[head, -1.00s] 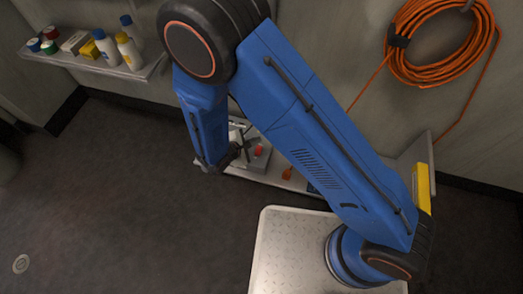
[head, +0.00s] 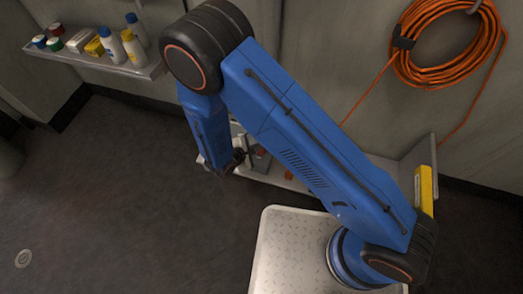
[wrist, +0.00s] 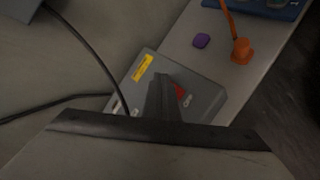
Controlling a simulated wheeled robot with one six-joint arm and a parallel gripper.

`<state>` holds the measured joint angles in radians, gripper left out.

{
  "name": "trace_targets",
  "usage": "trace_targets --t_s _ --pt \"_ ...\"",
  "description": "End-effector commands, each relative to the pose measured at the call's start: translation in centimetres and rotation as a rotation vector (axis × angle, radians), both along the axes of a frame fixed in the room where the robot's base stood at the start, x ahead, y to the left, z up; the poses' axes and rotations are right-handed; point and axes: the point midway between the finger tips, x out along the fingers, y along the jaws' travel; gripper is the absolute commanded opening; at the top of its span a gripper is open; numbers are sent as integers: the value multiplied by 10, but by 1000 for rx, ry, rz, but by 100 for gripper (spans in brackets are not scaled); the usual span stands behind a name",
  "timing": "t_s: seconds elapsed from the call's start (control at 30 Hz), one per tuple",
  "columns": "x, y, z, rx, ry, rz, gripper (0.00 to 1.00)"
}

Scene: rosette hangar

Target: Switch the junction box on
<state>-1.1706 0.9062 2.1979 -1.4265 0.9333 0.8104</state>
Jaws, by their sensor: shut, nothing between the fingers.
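The grey junction box (wrist: 204,98) lies on a light shelf in the wrist view, with a yellow label, a red switch part (wrist: 181,93) and small pale marks. My gripper (wrist: 163,82) is shut and empty. Its dark fingers show over the middle of the box, just left of the red part, and hide some of the box face. I cannot tell whether they touch it. In the head view my gripper (head: 238,158) is beside the box, which my arm mostly hides.
An orange plug with a cord (wrist: 241,51), a purple block (wrist: 201,41) and a blue object (wrist: 268,6) lie farther along the shelf. A black cable (wrist: 88,58) runs to the box. Bottles stand on another shelf (head: 140,71). An orange cord coil (head: 447,77) hangs on the wall.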

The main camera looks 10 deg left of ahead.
Motion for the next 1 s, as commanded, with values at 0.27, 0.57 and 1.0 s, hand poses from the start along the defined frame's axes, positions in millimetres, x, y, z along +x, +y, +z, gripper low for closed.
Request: trace_targets --t_s 0.27,0.57,1.0 --pt "3 -1 -22 -1 0 0 0" --pt "4 -1 -26 1 0 -1 0" --pt "4 -1 -26 0 0 0 0"
